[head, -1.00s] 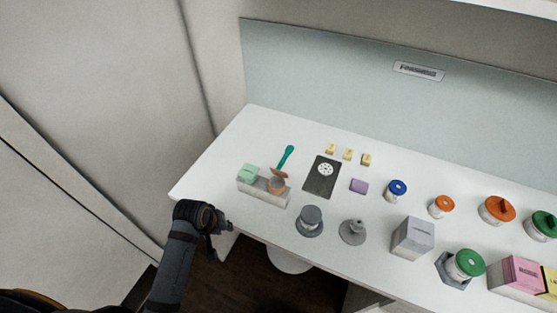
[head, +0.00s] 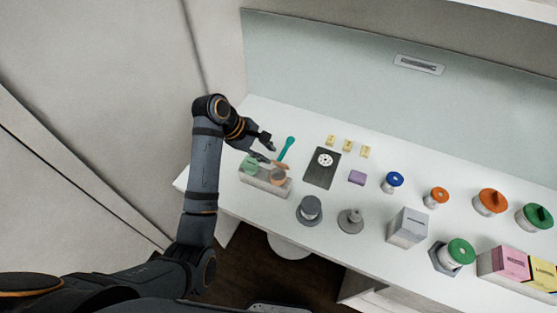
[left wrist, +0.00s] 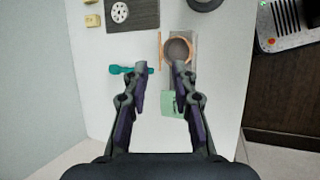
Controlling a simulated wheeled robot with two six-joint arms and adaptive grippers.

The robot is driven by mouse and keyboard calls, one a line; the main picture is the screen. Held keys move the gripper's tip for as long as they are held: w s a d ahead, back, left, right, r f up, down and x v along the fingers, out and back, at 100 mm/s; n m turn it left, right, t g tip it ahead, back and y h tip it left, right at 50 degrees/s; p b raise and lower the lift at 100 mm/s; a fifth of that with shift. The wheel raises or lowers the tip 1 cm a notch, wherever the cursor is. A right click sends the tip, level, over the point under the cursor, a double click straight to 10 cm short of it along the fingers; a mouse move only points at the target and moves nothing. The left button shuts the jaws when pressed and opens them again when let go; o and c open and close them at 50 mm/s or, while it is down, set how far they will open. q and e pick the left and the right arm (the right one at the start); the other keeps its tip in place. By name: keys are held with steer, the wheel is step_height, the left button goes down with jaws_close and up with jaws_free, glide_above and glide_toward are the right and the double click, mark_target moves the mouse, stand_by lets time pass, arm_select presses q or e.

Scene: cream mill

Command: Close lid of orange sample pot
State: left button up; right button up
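The orange sample pot (head: 278,178) sits at the right end of a small grey block (head: 262,184) near the table's left end. In the left wrist view the pot (left wrist: 178,52) shows its open round mouth. Its orange lid (head: 281,165) stands open at the pot's back side; in the left wrist view the lid (left wrist: 160,48) appears edge-on. My left gripper (head: 268,154) is open and empty above the block's back side. In the left wrist view its fingertips (left wrist: 160,68) spread on either side, just short of the lid. My right gripper is not in view.
A teal spoon-like tool (head: 288,147) lies close behind, near the left fingers. A dark plate (head: 322,171), a grey cylinder (head: 309,209) and a purple block (head: 356,178) stand to the right. The table's left corner is clear.

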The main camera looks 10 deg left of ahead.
mark_target(280, 165)
arm_select(q)
steer(key=p+x, duration=0.1)
steer(key=x, duration=0.5)
steer(key=shift+d+f+p, duration=0.2)
steer(key=shift+d+p, duration=0.1)
steer(key=shift+d, duration=0.05)
steer(key=shift+w+d+f, duration=0.15)
steer(key=shift+w+f, duration=0.05)
steer(key=shift+f, duration=0.4)
steer(key=shift+c, duration=0.3)
steer(key=c, duration=0.5)
